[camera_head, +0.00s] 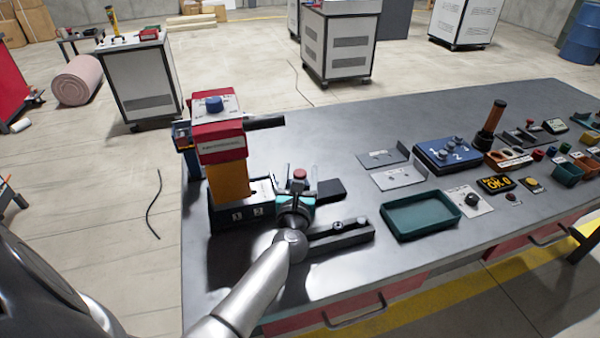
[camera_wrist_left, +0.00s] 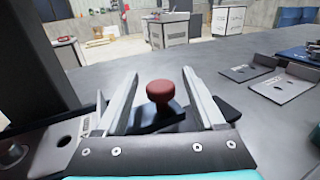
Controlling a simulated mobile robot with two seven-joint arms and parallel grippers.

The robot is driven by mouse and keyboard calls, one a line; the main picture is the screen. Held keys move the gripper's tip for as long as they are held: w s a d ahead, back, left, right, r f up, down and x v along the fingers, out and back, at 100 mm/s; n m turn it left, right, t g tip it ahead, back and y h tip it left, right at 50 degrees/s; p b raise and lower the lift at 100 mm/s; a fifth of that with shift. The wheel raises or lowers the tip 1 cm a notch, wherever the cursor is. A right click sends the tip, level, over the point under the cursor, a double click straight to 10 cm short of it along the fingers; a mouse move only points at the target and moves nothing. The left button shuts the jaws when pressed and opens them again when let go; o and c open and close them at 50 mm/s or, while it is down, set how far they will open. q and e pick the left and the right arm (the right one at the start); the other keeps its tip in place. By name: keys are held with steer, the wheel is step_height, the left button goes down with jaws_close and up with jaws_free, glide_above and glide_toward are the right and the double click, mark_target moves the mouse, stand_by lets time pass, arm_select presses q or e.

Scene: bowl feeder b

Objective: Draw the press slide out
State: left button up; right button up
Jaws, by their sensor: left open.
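The press (camera_head: 219,140) stands at the left end of the table, with a red head, an orange column and a black base numbered 1 and 2. A red round knob (camera_head: 300,174) sits low beside the base, near a flat black piece (camera_head: 330,190); I take it as the slide's knob. My left gripper (camera_head: 300,184) is open, its fingers pointing away from me toward the knob. In the left wrist view the red knob (camera_wrist_left: 160,91) shows between the two spread fingers (camera_wrist_left: 160,76), with visible gaps on both sides. My right gripper is not in view.
A dark rail block (camera_head: 340,236) lies just right of my left wrist. A green tray (camera_head: 422,214), grey plates (camera_head: 398,177) and a blue box (camera_head: 446,153) stand further right. The table behind the knob is clear.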

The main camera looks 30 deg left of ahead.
arm_select(q)
steer(key=shift+c, duration=0.2)
jaws_close()
stand_by(0.4)
stand_by(0.8)
